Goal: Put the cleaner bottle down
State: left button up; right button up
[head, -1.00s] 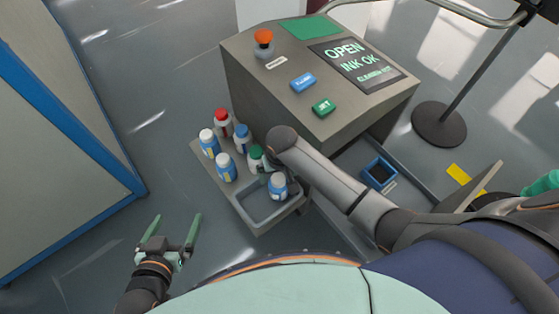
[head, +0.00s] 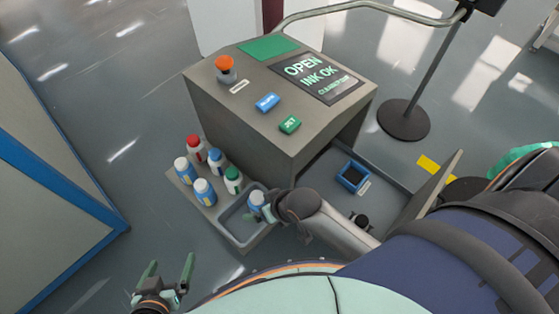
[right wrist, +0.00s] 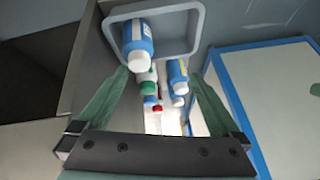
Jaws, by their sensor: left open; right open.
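The cleaner bottle, white-capped with a blue body (head: 257,204), stands in the grey basin (head: 238,236) at the front of the shelf. In the right wrist view the bottle (right wrist: 138,42) is beyond the fingertips, nearer the left finger, inside the basin rim. My right gripper (right wrist: 158,80) is open, with nothing held between its fingers. In the head view its wrist is just right of the bottle and mostly hides the fingers. My left gripper (head: 168,272) is open and empty, low at the left, away from the shelf.
Several bottles with red (head: 194,148), green (head: 233,180) and white caps stand on the shelf behind the basin. The grey machine (head: 270,105) rises beyond it. An open bay with a blue-rimmed square part (head: 352,177) lies to the right.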

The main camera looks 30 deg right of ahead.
jog(key=s+d+r+n+t, duration=0.1)
jog(key=s+d+r+t, duration=0.1)
jog(key=s+r+t, duration=0.1)
jog(key=shift+s+d+r, duration=0.4)
jog(key=shift+s+r, duration=0.15)
jog(key=shift+s, duration=0.25)
